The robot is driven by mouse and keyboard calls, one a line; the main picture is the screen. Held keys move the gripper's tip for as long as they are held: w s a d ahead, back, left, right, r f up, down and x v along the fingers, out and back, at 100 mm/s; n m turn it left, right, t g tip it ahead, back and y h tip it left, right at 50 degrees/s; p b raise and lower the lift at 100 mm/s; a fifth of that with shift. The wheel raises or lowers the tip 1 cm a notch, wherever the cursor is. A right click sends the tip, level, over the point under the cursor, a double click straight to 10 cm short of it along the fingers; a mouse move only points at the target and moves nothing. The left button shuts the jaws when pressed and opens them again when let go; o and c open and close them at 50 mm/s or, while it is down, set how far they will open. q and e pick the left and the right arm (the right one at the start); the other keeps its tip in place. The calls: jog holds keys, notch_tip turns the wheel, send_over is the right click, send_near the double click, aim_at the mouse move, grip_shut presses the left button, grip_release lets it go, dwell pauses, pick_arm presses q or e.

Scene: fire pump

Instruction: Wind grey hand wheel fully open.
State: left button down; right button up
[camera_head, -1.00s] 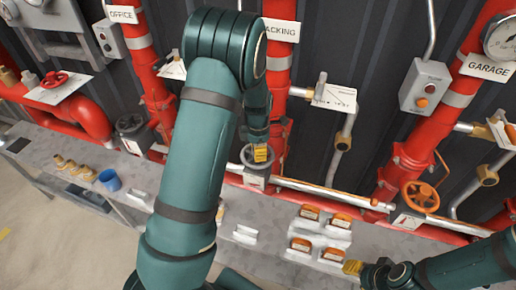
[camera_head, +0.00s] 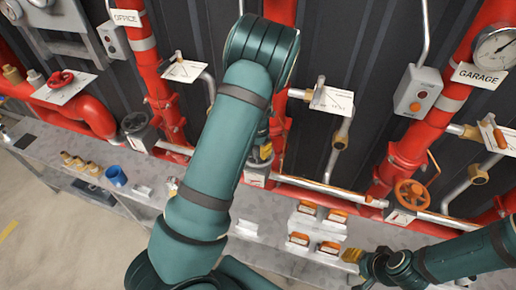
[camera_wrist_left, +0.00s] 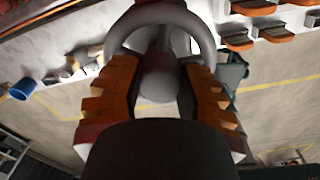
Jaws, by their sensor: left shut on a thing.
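The grey hand wheel (camera_head: 252,163) sits on a red pipe in the middle of the head view, largely hidden by my left arm. My left gripper (camera_head: 264,151) is at this wheel, shut on it. In the left wrist view, the wheel's grey rim (camera_wrist_left: 200,32) curves across the top, and its rounded hub (camera_wrist_left: 158,84) shows between the two orange-brown fingers. How deep the fingers grip is hard to see. My right gripper (camera_head: 352,256) hangs over the bench at the lower right, away from the wheel; its jaw opening is too small to judge.
An orange hand wheel (camera_head: 410,192) is on the right pipe, a dark wheel (camera_head: 133,122) and a red wheel (camera_head: 61,78) on the left. The bench (camera_head: 265,262) holds orange-topped blocks (camera_head: 330,248), a blue cup (camera_head: 116,176) and brass fittings (camera_head: 75,163).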

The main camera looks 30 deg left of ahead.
pick_arm(q)
jog(key=shift+d+n+p, duration=0.25)
jog(key=shift+n+p, duration=0.1)
jog(key=shift+n, duration=0.15)
jog(key=shift+f+n, duration=0.1)
jog(key=shift+n, duration=0.8)
jog(key=n, duration=0.5)
jog(key=c, duration=0.9)
grip_release()
jog(key=shift+o, duration=0.5)
jog(key=shift+w, duration=0.15)
jog(key=shift+a, duration=0.1)
